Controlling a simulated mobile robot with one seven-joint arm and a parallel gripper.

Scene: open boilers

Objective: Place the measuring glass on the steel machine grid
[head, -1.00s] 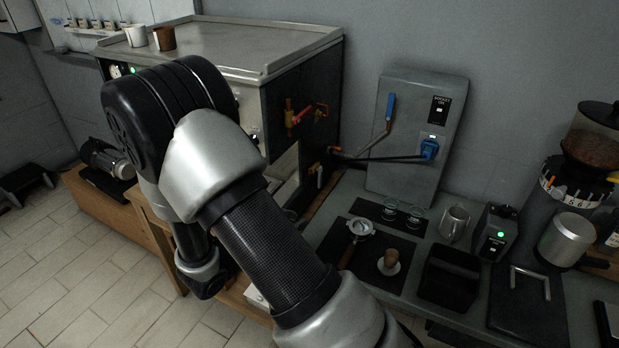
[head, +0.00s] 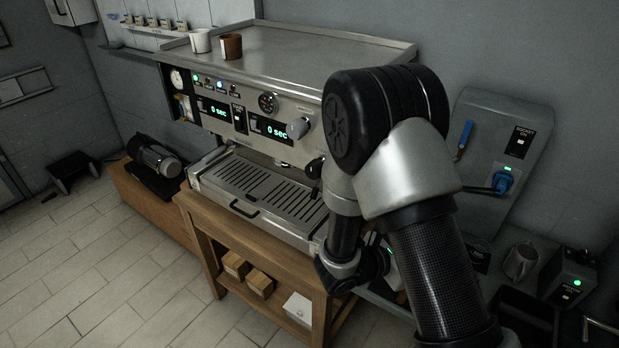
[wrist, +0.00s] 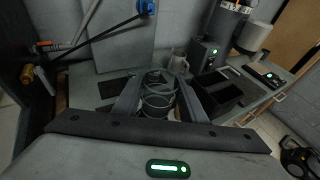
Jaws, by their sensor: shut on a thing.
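My gripper (wrist: 158,102) shows in the wrist view with its two fingers shut on the measuring glass (wrist: 157,92). The glass is clear, with rings visible through it, and it sits between the fingertips. In the head view my arm hides the gripper and the glass. The steel machine grid (head: 268,190) is the slotted drip tray at the front of the espresso machine (head: 290,75). The grid lies left of my arm, and its visible part is bare. Its right end is partly hidden by my arm.
A white cup (head: 201,41) and a brown cup (head: 231,47) stand on the machine top. A steel pitcher (head: 521,262) and a grey box with a green light (head: 568,279) stand on the right counter. A motor pump (head: 155,157) sits on the low wooden bench at left.

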